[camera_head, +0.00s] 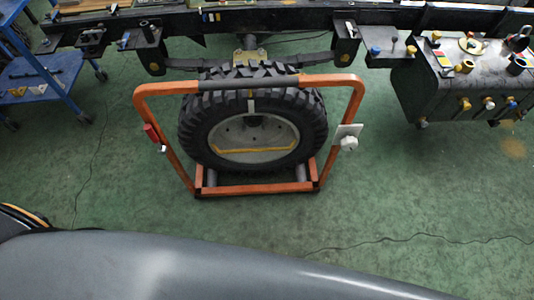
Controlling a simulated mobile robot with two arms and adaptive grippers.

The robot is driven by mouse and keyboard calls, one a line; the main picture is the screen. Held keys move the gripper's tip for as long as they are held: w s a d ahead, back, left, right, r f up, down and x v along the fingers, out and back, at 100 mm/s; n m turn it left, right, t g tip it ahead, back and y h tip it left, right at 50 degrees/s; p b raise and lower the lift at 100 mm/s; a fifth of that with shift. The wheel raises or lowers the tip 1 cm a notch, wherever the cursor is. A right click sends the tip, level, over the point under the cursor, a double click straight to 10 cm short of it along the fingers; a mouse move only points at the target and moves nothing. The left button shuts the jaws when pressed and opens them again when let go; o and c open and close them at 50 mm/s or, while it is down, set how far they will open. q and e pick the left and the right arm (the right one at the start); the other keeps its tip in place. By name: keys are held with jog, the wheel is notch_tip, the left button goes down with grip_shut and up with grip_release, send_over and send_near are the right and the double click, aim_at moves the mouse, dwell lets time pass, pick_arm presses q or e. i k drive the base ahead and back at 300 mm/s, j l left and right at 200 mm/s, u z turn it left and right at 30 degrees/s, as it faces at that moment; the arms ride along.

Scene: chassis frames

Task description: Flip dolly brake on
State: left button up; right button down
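An orange wheel dolly (258,190) stands on the green floor in front of the chassis, with a large black tire (193,127) on it. Its orange tube handle, with a grey middle grip (248,84), arches over the tire. A red part (152,132) sits on the dolly's left upright. A white knob on a light plate (349,142) sits on its right upright. I cannot tell which part is the brake or how it is set. Neither of my grippers is in view.
The black chassis frame (290,18) runs across the back. A black tank with fittings (455,95) juts out at right. A blue cart (45,75) stands at left. The floor on both sides of the dolly is mostly clear.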

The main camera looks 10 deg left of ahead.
aim_at(162, 150)
jog(key=u, duration=1.5)
